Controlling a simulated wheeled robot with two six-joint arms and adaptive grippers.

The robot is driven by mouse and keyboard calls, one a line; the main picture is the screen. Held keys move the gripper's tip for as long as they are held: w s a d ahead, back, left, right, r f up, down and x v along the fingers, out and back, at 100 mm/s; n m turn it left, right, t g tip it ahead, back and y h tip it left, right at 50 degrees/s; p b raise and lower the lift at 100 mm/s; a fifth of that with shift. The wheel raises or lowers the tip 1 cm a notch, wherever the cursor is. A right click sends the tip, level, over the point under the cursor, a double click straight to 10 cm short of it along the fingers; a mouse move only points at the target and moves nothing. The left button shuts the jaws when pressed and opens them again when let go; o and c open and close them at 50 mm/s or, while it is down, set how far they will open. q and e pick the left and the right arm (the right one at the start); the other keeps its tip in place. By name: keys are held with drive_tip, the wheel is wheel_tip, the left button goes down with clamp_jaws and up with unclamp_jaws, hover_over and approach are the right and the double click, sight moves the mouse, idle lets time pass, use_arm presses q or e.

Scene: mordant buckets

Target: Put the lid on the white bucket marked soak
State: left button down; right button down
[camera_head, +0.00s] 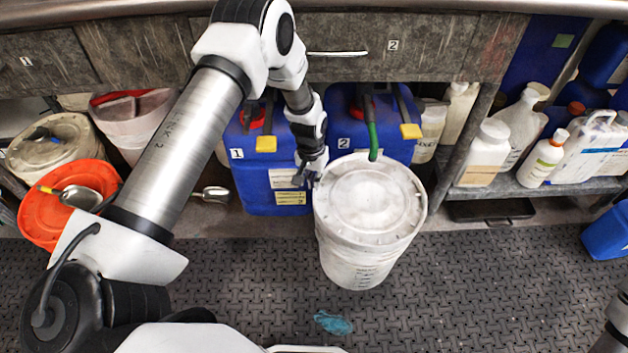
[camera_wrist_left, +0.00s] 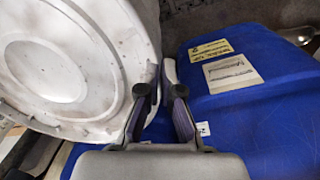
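The white bucket (camera_head: 355,262) stands on the dark floor mat in the head view; I cannot read the word soak on it. A round white lid (camera_head: 372,198) covers its top; I cannot tell whether it is fully seated or just above the rim. The lid also fills the left of the left wrist view (camera_wrist_left: 50,70). My left gripper (camera_head: 308,180) is at the lid's left edge, with its narrowly spaced fingertips (camera_wrist_left: 161,70) beside the rim in the wrist view. Whether they grip the rim is unclear. My right gripper is out of view.
Blue containers (camera_head: 268,188) stand behind the gripper under the drawers. An orange bucket (camera_head: 45,215) with a scoop and a pale bucket (camera_head: 140,130) are at left. White bottles (camera_head: 486,150) crowd the right shelf. A teal cloth (camera_head: 333,322) lies on the floor mat (camera_head: 480,290), which is mostly clear.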

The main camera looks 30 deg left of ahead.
use_arm(q)
drive_tip(key=shift+f+b, duration=0.7)
drive_tip(key=shift+f, duration=0.45)
drive_tip(key=c, duration=1.2)
unclamp_jaws()
drive_tip(key=shift+c, duration=0.2)
wheel_tip(320, 180, up, 12)
drive_tip(key=shift+a, duration=0.35)
drive_tip(key=shift+s+f, duration=0.1)
